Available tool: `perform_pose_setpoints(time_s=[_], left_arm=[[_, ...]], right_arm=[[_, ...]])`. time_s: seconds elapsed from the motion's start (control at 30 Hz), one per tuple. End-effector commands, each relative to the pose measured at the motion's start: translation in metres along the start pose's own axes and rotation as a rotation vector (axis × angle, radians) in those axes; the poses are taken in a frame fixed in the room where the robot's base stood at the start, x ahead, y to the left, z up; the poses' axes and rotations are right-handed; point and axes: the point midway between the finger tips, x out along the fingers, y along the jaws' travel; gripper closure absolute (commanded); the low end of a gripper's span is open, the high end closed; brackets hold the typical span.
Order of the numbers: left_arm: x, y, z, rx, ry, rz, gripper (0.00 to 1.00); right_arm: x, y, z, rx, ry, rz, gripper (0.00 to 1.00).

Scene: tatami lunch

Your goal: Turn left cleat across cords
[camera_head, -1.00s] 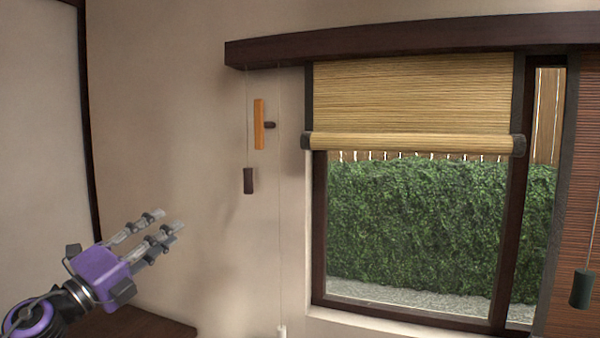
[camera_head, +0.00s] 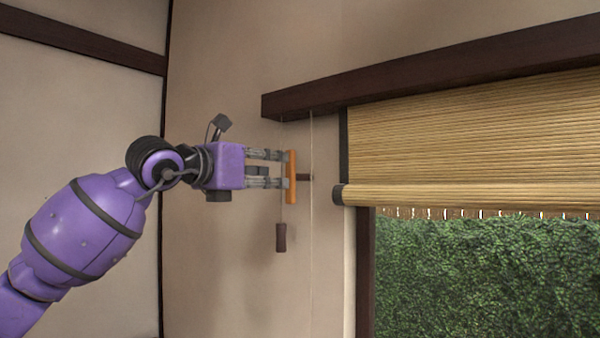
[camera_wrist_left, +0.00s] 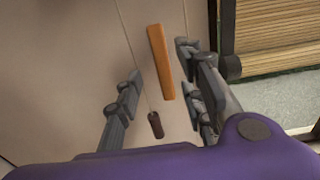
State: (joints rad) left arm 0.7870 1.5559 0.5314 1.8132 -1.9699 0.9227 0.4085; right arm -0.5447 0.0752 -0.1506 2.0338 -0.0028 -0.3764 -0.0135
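The left cleat (camera_head: 291,190) is an orange wooden bar standing upright in front of the wall, on a short dark peg (camera_head: 304,177). One thin cord with a dark weight (camera_head: 281,237) hangs beside it; a second cord (camera_head: 311,250) hangs to its right. My left gripper (camera_head: 279,169) points right at the cleat, with its fingers spread and their tips at or close to the bar. In the left wrist view the cleat (camera_wrist_left: 160,62) shows between the spread fingers, with clear gaps on both sides; I cannot tell whether they touch. My right gripper is not in view.
A dark wooden beam (camera_head: 420,70) runs above a partly lowered bamboo blind (camera_head: 460,140), whose bottom roll end (camera_head: 338,194) is right of the cleat. A window with a hedge (camera_head: 480,280) is below. The wall under the cleat is clear.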

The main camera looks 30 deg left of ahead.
Motion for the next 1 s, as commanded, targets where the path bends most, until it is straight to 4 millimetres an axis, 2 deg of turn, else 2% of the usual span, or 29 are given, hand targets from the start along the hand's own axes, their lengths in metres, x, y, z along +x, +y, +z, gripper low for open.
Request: perform_pose_setpoints(time_s=[0.23, 0.6, 1.0], left_arm=[[0.026, 0.0, 0.007, -0.002, -0.008, -0.003, 0.64], [0.065, -0.001, 0.005, -0.002, -0.007, -0.004, 0.64], [0.072, -0.001, 0.001, 0.001, -0.003, -0.003, 0.64]], right_arm=[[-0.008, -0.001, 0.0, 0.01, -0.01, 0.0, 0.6], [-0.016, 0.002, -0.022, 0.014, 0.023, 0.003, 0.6], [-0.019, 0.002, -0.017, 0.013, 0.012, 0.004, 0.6]])
